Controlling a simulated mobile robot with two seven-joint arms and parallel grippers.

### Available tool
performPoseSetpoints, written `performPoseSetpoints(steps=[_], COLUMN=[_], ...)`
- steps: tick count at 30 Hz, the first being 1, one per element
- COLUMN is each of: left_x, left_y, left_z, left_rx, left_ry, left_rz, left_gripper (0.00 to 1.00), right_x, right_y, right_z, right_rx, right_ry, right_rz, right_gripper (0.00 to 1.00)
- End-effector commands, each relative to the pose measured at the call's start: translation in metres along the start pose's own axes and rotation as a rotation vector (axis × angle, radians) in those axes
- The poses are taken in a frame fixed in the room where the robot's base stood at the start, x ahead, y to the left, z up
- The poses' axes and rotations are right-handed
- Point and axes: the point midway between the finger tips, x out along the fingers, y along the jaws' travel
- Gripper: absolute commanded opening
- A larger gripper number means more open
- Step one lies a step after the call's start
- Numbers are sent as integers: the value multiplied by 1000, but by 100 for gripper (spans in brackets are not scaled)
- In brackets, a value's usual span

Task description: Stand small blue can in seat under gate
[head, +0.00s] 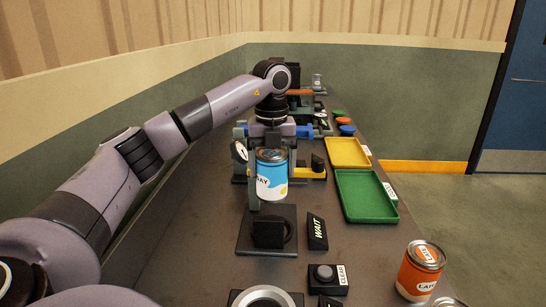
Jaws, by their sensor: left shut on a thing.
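The blue can (273,184), with a white label band, is upright in my left gripper (268,166). The can appears above and behind a black block on a dark base plate (267,245). I cannot tell whether this block is the seat. Blue and grey fixture parts stand around and behind the gripper, and I cannot make out the gate among them. My right gripper is not in view.
An orange can (419,272) stands at the front right. A green tray (367,218) and a yellow tray (347,165) lie along the right edge. A WAIT sign (317,231), a CLEAR button box (327,279) and a metal ring (264,299) sit in front.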

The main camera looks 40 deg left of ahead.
Motion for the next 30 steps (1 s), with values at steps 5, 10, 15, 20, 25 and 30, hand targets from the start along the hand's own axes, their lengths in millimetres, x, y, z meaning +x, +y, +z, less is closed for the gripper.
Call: performPoseSetpoints(steps=[5,10,15,20,25,30], left_x=[2,12,29,45,65,81], left_y=[0,0,0,1,0,0], left_z=[0,0,0,0,0,0], left_rx=[0,0,1,0,0,0], left_ry=[0,1,1,1,0,1], left_rz=[0,2,1,1,0,0], left_gripper=[43,43,43,43,43,43], right_x=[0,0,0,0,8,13], right_y=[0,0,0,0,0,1], right_z=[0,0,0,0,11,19], right_rx=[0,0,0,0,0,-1], right_ry=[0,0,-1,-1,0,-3], right_rz=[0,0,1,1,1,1], right_gripper=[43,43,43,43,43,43])
